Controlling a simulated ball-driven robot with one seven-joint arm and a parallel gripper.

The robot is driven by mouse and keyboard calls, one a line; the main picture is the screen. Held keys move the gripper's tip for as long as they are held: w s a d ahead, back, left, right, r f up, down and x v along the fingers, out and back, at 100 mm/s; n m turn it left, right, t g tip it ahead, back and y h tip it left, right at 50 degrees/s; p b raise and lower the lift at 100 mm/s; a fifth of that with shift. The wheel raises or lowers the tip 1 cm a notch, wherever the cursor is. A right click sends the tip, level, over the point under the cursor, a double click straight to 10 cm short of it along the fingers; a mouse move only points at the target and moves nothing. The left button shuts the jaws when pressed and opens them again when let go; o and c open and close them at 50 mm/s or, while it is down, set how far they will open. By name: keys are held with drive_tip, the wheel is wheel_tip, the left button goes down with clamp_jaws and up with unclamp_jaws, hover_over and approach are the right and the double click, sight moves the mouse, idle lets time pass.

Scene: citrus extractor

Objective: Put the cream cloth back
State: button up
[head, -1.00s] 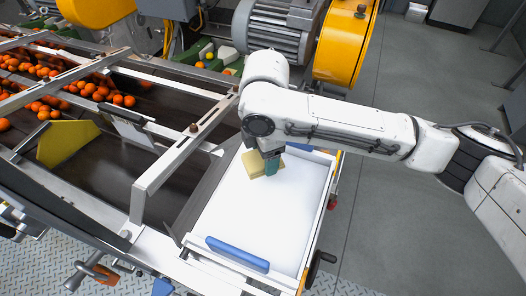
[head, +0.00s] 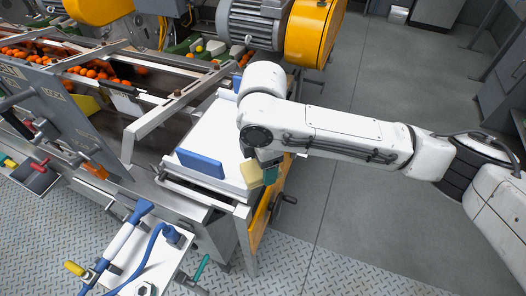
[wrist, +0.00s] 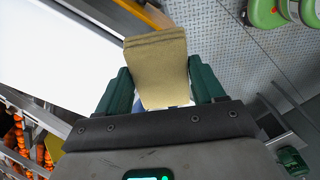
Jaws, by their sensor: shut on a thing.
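The cream cloth (head: 251,173) is a folded, yellowish pad. In the wrist view the cloth (wrist: 158,65) stands between the two green fingers of my gripper (wrist: 163,88). My gripper (head: 269,174) is shut on it. In the head view it holds the cloth over the right front edge of the white tray table (head: 216,137), near a blue block. Whether the cloth touches the table edge cannot be told.
A blue block (head: 200,166) lies at the table's front edge. A conveyor with oranges (head: 90,72) runs at left. A small stand (head: 150,262) with a blue hose and handles is at the front. A yellow-rimmed motor (head: 313,35) stands behind. Open floor (head: 400,215) lies at right.

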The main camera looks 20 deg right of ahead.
drive_tip(key=shift+s, duration=0.75)
drive_tip(key=s+d+f+m, duration=0.1)
drive_tip(key=f+m, duration=0.2)
drive_tip(key=f, duration=0.2)
drive_tip(key=s+d+f+m, duration=0.2)
drive_tip(key=f+m, duration=0.1)
drive_tip(key=f, duration=0.3)
drive_tip(key=s+d+f+m, duration=0.1)
drive_tip(key=s+f+m, duration=0.1)
drive_tip(key=f, duration=0.3)
drive_tip(key=shift+d+f+m, duration=0.2)
drive_tip(key=shift+d+m, duration=0.05)
drive_tip(key=shift+m, duration=0.55)
drive_tip(key=c, duration=0.3)
drive_tip(key=s+d+f+m, duration=0.2)
drive_tip(key=f+m, duration=0.3)
drive_tip(key=f, duration=0.3)
drive_tip(key=s+d+f+m, duration=0.2)
drive_tip(key=f+m, duration=0.3)
drive_tip(key=f, duration=0.3)
drive_tip(key=shift+s+d+f, duration=0.15)
drive_tip(key=shift+s+d, duration=0.15)
drive_tip(key=shift+s, duration=0.15)
drive_tip(key=shift+s, duration=0.1)
